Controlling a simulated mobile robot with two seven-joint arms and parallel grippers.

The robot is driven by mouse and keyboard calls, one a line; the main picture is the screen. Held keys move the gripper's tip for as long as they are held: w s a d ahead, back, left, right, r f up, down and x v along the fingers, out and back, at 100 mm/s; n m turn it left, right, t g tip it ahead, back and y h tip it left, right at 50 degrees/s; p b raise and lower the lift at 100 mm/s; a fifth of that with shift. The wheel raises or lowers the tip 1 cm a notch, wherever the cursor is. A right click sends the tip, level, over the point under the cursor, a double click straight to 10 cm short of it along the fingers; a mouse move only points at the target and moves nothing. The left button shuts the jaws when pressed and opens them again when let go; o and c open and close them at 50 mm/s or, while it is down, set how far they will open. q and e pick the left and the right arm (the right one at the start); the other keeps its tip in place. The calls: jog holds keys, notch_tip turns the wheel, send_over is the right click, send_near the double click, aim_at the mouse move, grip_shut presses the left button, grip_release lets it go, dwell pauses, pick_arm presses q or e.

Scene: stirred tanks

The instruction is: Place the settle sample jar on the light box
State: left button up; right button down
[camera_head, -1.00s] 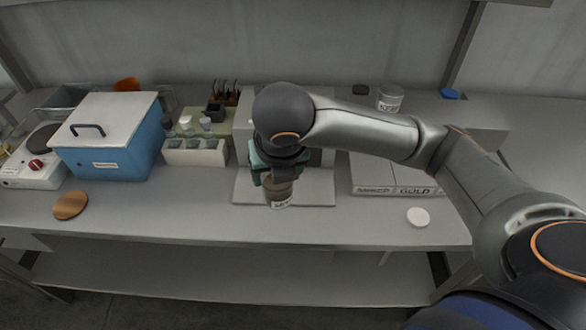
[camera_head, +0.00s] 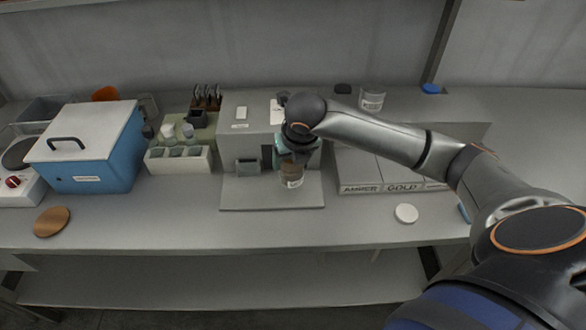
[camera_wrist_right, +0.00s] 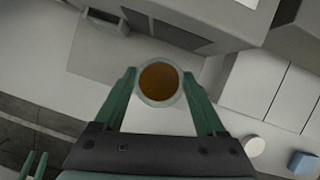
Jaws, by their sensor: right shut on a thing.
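The settle sample jar (camera_head: 292,176) is a small clear jar with brown contents. My right gripper (camera_head: 288,158) is shut around it and holds it upright above the flat base plate of the grey box unit, which looks like the light box (camera_head: 238,190). The right wrist view shows the jar (camera_wrist_right: 158,83) from above, between the two green fingers. I cannot tell whether its bottom touches the plate. My arm hides part of the unit's face. Two green fingers of my left gripper (camera_wrist_right: 34,165) show with a gap at the lower left of the right wrist view.
A rack of several bottles (camera_head: 180,159) and a blue lidded box (camera_head: 92,150) stand left. Trays labelled AMBER and GOLD (camera_head: 385,188) lie right of the plate, with a white disc (camera_head: 405,213) in front. A labelled jar (camera_head: 371,99) stands behind. The front bench strip is mostly clear.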

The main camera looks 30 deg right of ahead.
aim_at(293, 170)
jog(key=shift+w+d+f, duration=0.1)
jog(key=shift+d+f, duration=0.05)
jog(key=shift+f, duration=0.85)
jog(key=shift+w+d+f, duration=0.1)
jog(key=shift+d+f, duration=0.05)
jog(key=shift+f, duration=0.8)
jog(key=shift+f, duration=0.15)
grip_release()
jog(key=v, duration=1.2)
